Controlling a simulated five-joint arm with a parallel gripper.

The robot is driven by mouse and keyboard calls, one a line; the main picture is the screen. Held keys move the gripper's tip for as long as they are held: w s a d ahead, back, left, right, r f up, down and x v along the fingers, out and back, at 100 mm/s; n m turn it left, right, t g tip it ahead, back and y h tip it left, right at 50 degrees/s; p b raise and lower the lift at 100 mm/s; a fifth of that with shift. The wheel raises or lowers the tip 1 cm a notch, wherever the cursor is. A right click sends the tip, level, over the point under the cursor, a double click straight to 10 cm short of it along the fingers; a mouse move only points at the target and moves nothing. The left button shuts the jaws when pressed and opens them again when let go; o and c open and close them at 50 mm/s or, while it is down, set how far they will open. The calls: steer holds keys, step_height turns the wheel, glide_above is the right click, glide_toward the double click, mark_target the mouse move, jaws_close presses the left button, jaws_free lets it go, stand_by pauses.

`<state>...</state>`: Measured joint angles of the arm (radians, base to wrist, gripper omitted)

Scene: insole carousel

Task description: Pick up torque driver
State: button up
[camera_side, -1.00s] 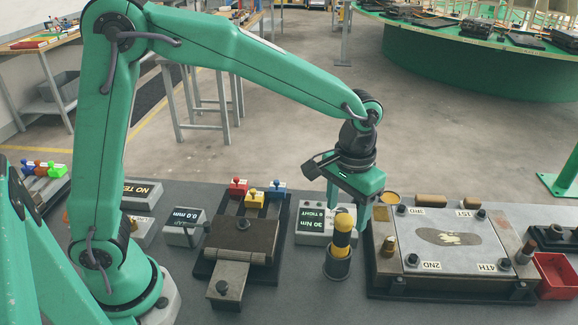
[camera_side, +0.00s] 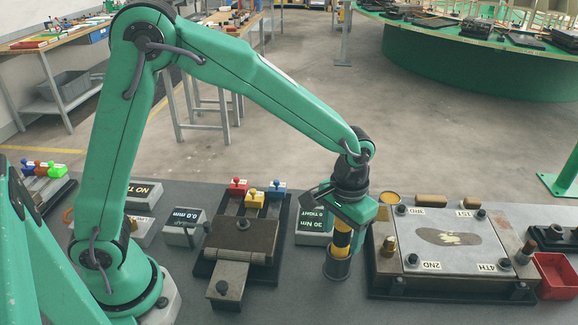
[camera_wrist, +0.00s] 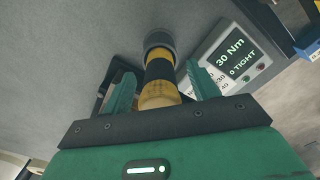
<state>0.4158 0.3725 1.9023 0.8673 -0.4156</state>
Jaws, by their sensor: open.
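The torque driver (camera_side: 341,241) has a yellow and black striped body and stands upright in a dark round holder (camera_side: 337,266). My gripper (camera_side: 343,222) is at the driver's upper part, its body hiding the driver's top in the side view. In the wrist view the driver (camera_wrist: 160,75) lies between the two green fingers of my gripper (camera_wrist: 160,92). The fingers are open, with a visible gap on each side of the driver.
A display box (camera_wrist: 232,58) reading "30 Nm, 0 TIGHT" stands close to the driver. To the right is a plate fixture (camera_side: 450,245) with numbered corners, and a red bin (camera_side: 555,275). To the left is a dark clamp block (camera_side: 240,240) with coloured knobs behind.

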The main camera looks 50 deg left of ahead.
stand_by(0.4)
steer(key=c, duration=1.2)
steer(key=shift+o, duration=0.2)
steer(key=shift+r, duration=0.2)
steer(key=shift+r, duration=4.9)
